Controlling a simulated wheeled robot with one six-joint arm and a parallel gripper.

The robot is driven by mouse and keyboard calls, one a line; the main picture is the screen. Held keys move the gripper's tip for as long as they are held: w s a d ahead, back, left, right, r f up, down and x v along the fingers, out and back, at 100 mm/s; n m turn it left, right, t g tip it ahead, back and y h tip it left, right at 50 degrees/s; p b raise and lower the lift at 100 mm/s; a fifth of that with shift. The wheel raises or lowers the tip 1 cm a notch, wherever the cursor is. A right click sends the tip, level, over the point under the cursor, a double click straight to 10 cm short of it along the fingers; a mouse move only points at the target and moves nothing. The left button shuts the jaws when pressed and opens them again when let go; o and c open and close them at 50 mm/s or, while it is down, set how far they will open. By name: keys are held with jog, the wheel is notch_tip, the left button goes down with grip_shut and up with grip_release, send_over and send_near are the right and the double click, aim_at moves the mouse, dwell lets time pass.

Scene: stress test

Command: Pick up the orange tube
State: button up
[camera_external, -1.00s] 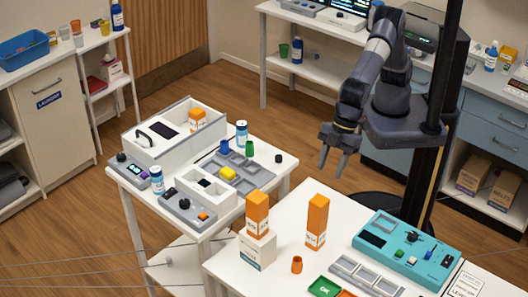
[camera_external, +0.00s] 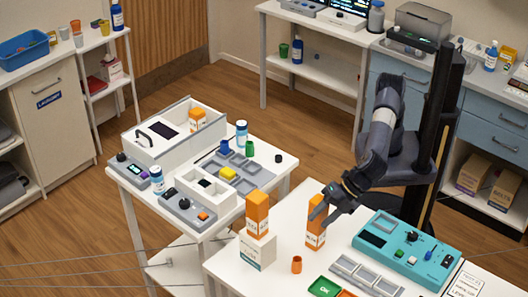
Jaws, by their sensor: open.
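A tall orange tube-like block (camera_external: 314,238) with a white label stands upright on the front white table. A similar orange block (camera_external: 257,214) stands on a white carton (camera_external: 257,252) to its left. A small orange cylinder (camera_external: 297,265) stands on the table in front of them. I cannot tell which of these the task calls the tube. My gripper (camera_external: 319,215) is open at the upper part of the right-hand orange block, its fingers overlapping it in the picture. Whether the fingers touch it or straddle it is hard to tell.
A teal device (camera_external: 408,243) and a grey compartment tray (camera_external: 366,275) lie to the right on the table. A green tray (camera_external: 325,287) is at the front edge. A second white table (camera_external: 275,160) with boxes and bottles stands behind left.

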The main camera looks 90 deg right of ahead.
aim_at(294, 262)
jog(key=a+f+n+t, duration=0.1)
jog(key=f+n, duration=0.2)
jog(key=n, duration=0.2)
jog(key=s+a+f+n+t+b, duration=0.1)
jog(key=f+n+t, duration=0.1)
jog(key=n, duration=0.4)
jog(key=s+a+f+n+t, duration=0.1)
jog(key=f+n+t, duration=0.1)
jog(key=n, duration=0.4)
jog(key=shift+s+a+f, duration=0.15)
jog(key=shift+f, duration=0.3)
jog(key=shift+s+a+f, duration=0.1)
jog(key=shift+a+f, duration=0.05)
jog(key=shift+f, duration=0.25)
jog(key=shift+f+n, duration=0.15)
jog(key=shift+n, duration=0.25)
jog(key=x, duration=0.5)
jog(key=shift+w+a, duration=0.1)
jog(key=shift+w, duration=0.1)
jog(key=shift+x, duration=2.65)
jog(key=shift+a, duration=0.15)
jog(key=shift+c, duration=0.5)
jog(key=c, duration=0.7)
